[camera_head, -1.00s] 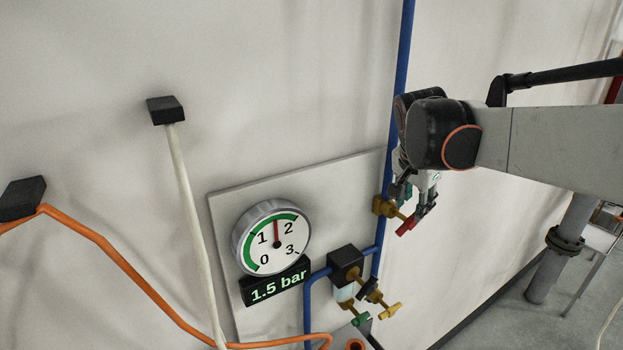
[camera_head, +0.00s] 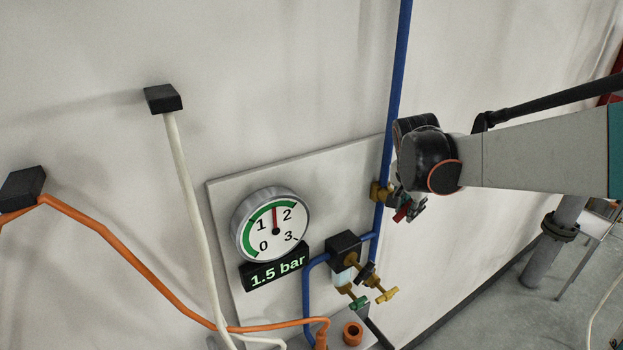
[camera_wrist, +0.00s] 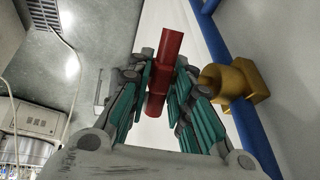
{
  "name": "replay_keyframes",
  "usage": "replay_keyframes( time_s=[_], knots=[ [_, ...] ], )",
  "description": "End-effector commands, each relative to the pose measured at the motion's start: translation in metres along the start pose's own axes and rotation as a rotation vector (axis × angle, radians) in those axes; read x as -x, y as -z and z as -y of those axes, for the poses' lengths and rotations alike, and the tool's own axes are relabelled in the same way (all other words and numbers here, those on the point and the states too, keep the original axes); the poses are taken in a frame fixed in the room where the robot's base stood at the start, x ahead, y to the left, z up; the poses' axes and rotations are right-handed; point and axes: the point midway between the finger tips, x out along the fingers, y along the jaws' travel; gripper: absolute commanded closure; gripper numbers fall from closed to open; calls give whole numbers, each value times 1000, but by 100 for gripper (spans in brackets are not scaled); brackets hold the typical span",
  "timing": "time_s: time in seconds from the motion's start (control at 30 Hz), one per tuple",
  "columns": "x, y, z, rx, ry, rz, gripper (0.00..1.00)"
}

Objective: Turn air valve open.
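The air valve is a brass body (camera_head: 379,191) on the vertical blue pipe, with a red handle (camera_head: 402,212) to its right. In the wrist view the red handle (camera_wrist: 160,70) stands between the fingers, and the brass body (camera_wrist: 232,82) is to the right. The handle lies at an angle to the pipe, not in line with it. My gripper (camera_wrist: 163,85) has its fingers drawn in close on both sides of the handle and looks shut on it. In the head view my gripper (camera_head: 410,205) is partly hidden by my wrist.
A pressure gauge (camera_head: 271,226) and its 1.5 bar display (camera_head: 275,268) are on the panel to the left. Below the valve are a black regulator block (camera_head: 345,252) and small green and yellow handles (camera_head: 387,295). The blue pipe (camera_head: 398,70) runs upward.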

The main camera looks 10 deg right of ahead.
Motion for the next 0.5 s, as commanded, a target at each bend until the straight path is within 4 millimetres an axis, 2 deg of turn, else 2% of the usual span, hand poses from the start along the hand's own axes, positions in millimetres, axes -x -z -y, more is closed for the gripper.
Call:
replay_keyframes(
  time_s=[0.5],
  knots=[
    [0,-1,0,12,1,-55,100]
  ],
)
